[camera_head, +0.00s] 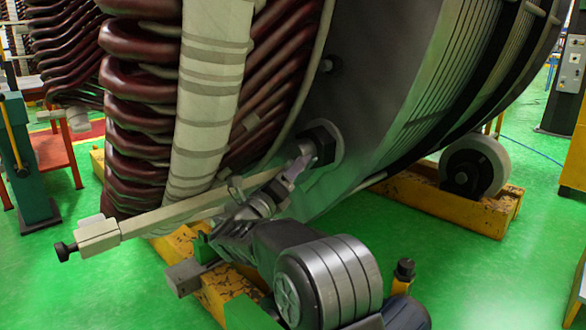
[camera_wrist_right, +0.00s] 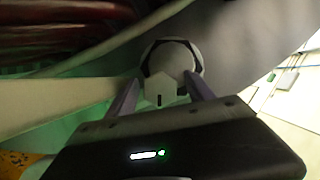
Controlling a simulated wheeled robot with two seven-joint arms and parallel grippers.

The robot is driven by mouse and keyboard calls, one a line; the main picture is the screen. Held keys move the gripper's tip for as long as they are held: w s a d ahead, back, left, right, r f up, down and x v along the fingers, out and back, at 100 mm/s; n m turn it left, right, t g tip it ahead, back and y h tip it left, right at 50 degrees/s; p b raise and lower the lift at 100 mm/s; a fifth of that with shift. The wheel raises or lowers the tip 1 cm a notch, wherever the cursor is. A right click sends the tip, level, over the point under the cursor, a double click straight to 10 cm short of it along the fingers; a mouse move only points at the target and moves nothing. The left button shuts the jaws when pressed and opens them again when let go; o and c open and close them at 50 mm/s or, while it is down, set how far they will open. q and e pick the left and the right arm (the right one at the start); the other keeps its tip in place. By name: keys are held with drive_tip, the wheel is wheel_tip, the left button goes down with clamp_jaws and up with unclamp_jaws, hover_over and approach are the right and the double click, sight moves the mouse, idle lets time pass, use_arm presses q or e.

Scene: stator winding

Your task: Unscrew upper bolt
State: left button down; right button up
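A dark hex bolt head (camera_head: 322,143) sits on a pale round boss on the grey end plate in the head view. It also shows in the right wrist view (camera_wrist_right: 172,58) as a dark hexagonal rim around a pale face. My right gripper (camera_head: 300,165) reaches up to this bolt, its fingertips at the bolt's near side. In the right wrist view its two fingers (camera_wrist_right: 164,88) stand apart, one on each side below the bolt head. Whether they grip it is not clear. My left gripper is out of view.
A beige bar (camera_head: 170,215) with a dark-knobbed end block runs close to my right gripper. Dark red coils (camera_head: 140,115) fill the left. A yellow support with a grey roller (camera_head: 475,166) stands at right. Green floor lies open between roller and my right arm.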

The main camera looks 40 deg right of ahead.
clamp_jaws()
idle(0.4)
